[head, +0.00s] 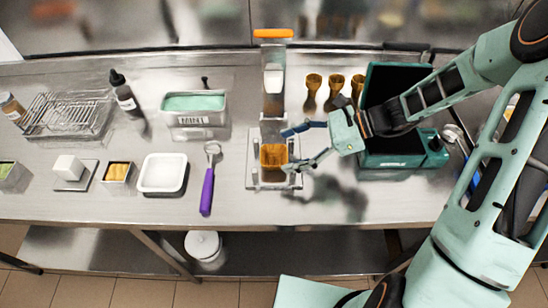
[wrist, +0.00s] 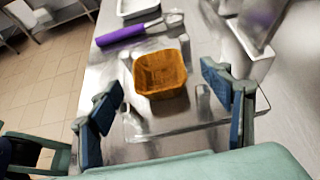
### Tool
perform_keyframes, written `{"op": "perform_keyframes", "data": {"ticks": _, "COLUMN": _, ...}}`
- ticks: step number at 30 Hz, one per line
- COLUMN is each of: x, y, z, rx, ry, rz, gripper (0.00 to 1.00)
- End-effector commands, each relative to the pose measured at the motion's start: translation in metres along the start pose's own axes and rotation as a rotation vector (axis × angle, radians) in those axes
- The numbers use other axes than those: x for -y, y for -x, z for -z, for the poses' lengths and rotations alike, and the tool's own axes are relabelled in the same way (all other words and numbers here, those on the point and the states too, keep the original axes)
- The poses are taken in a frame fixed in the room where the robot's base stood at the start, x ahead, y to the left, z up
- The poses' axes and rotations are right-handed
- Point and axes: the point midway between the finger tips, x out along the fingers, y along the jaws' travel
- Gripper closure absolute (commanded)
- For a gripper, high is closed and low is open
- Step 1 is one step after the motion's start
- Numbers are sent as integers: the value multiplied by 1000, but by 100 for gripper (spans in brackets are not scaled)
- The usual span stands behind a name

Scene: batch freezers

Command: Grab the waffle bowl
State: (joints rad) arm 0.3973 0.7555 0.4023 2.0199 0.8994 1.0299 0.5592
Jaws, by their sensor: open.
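The waffle bowl (head: 273,156) is a golden-brown, square-mouthed bowl. It stands upright on a clear stand or tray (head: 252,175) on the steel counter. In the wrist view the bowl (wrist: 160,73) is just beyond the fingertips, midway across the gap between them. My gripper (head: 291,148) comes in from the right in the head view, its blue-padded fingers spread around the bowl's right side. The wrist view shows the gripper (wrist: 166,95) open and empty, with no visible contact with the bowl.
A purple-handled scoop (head: 208,185) and a white tray (head: 163,174) lie to the left. A tall dispenser with an orange top (head: 273,75) stands just behind the bowl. Waffle cones (head: 313,88) and a teal-framed machine (head: 395,105) are at right. The front counter strip is clear.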

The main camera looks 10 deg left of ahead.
Motion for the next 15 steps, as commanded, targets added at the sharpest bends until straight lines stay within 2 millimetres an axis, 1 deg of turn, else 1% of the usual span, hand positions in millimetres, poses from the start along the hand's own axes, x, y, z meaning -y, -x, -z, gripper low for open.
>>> {"op": "perform_keyframes", "data": {"ticks": 3, "x": -4, "y": -17, "z": -4, "rx": 3, "ry": -3, "rz": -6, "gripper": 28}}
{"op": "perform_keyframes", "data": {"ticks": 7, "x": -4, "y": -37, "z": -3, "rx": 2, "ry": 0, "rz": -5, "gripper": 28}}
{"op": "perform_keyframes", "data": {"ticks": 10, "x": -3, "y": -45, "z": -2, "rx": 0, "ry": -1, "rz": -2, "gripper": 28}}
{"op": "perform_keyframes", "data": {"ticks": 15, "x": -3, "y": -47, "z": -2, "rx": -1, "ry": 1, "rz": -1, "gripper": 28}}
